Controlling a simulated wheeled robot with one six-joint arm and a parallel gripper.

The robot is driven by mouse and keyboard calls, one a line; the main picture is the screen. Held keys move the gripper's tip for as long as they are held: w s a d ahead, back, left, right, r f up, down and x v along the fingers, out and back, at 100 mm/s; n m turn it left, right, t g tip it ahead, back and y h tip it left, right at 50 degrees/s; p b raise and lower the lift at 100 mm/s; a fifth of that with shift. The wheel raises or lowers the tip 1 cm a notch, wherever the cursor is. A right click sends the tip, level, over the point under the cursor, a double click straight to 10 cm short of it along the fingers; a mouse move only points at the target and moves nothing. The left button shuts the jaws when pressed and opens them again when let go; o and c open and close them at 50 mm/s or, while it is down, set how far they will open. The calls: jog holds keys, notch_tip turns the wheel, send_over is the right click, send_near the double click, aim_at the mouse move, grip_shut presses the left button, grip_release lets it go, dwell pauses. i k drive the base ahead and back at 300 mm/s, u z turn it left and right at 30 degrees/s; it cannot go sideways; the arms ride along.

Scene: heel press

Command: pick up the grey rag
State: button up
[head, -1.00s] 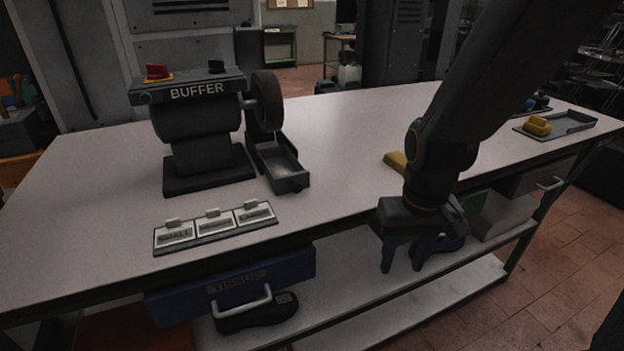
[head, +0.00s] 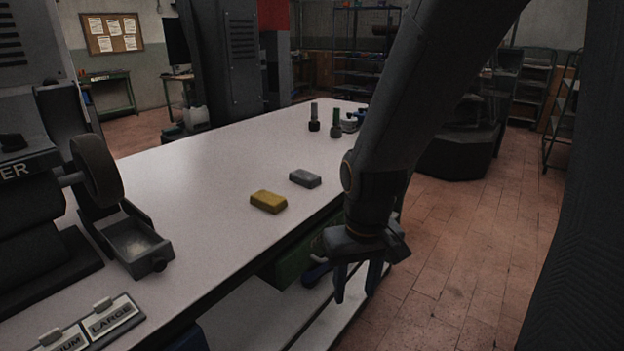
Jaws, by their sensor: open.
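In the head view, a small grey block-shaped item (head: 305,179), which looks like the grey rag folded up, lies flat on the white workbench (head: 190,190) near its right edge. A similar yellow item (head: 268,201) lies just in front and to the left of it, apart from it. My gripper (head: 357,282) is open and empty, pointing down. It appears outside the bench's right edge, lower in the picture and to the right of the grey item. Nothing hides the grey item.
The buffer wheel (head: 97,169) and its tray (head: 133,246) stand at the left. A lower shelf (head: 325,318) runs under the bench. The bench's middle is clear.

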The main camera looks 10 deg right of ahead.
aim_at(307, 179)
jog(key=k, duration=0.65)
jog(key=z, duration=0.6)
jog(key=i, duration=0.5)
jog(key=z, duration=0.45)
jog(key=i, duration=1.1)
jog(key=u, duration=0.7)
